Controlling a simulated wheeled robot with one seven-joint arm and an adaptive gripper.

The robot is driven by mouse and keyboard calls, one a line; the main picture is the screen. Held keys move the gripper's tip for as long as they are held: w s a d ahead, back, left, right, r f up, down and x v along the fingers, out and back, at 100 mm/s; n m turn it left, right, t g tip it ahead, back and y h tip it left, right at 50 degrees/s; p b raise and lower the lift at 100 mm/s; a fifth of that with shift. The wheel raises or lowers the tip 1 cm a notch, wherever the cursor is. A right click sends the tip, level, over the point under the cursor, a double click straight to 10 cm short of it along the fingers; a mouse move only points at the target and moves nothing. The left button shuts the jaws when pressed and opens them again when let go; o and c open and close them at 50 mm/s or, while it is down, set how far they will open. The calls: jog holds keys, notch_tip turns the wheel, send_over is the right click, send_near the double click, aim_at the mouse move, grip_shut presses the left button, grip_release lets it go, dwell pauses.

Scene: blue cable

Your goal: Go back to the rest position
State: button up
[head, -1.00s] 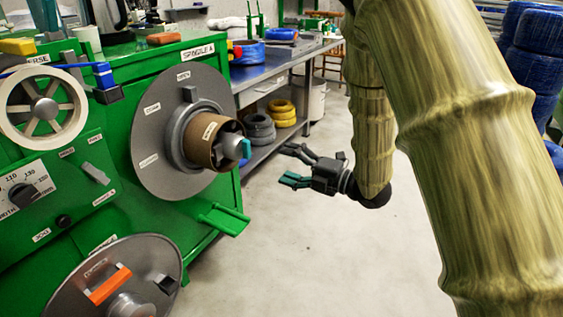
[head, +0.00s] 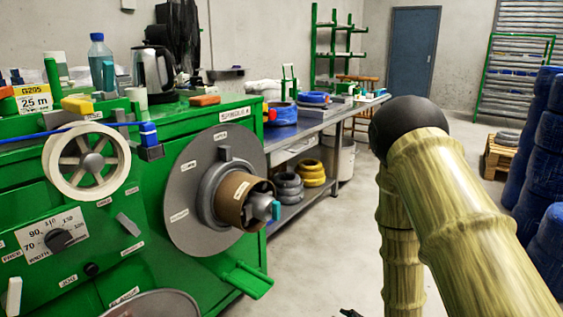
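My arm shows at the right, with a dark rounded elbow at the top and its lower part running down out of the picture. Only a small dark tip of what looks like my gripper (head: 350,313) shows at the bottom edge. The rest of it is cut off, so its opening is hidden. The green spooling machine (head: 190,275) stands at the left. Its grey spindle disc (head: 183,190) carries a brown cardboard core (head: 232,199). The blue cable (head: 50,134) runs in from the left edge past a cream guide wheel (head: 62,172).
A metal workbench (head: 290,137) extends behind the machine, with black coils (head: 288,188) and yellow coils (head: 311,173) underneath. Blue cable stacks (head: 535,150) and a pallet (head: 503,158) stand at the right. The floor between looks clear.

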jog(key=s+d+f+m+g+h, duration=0.35)
jog(key=s+f+m, duration=0.35)
jog(key=s+f, duration=0.7)
jog(key=s+d+f+m+g+h, duration=0.1)
jog(key=s+f+m+g, duration=0.15)
jog(key=s, duration=0.75)
jog(key=s+d+f+m+g+h, duration=0.15)
jog(key=s+m+g, duration=0.25)
jog(key=s, duration=0.6)
notch_tip(320, 180, up, 35)
jog(key=p, duration=3.5)
jog(key=shift+a+f+y, duration=0.15)
jog(key=shift+a+y, duration=0.1)
jog(key=shift+y, duration=0.15)
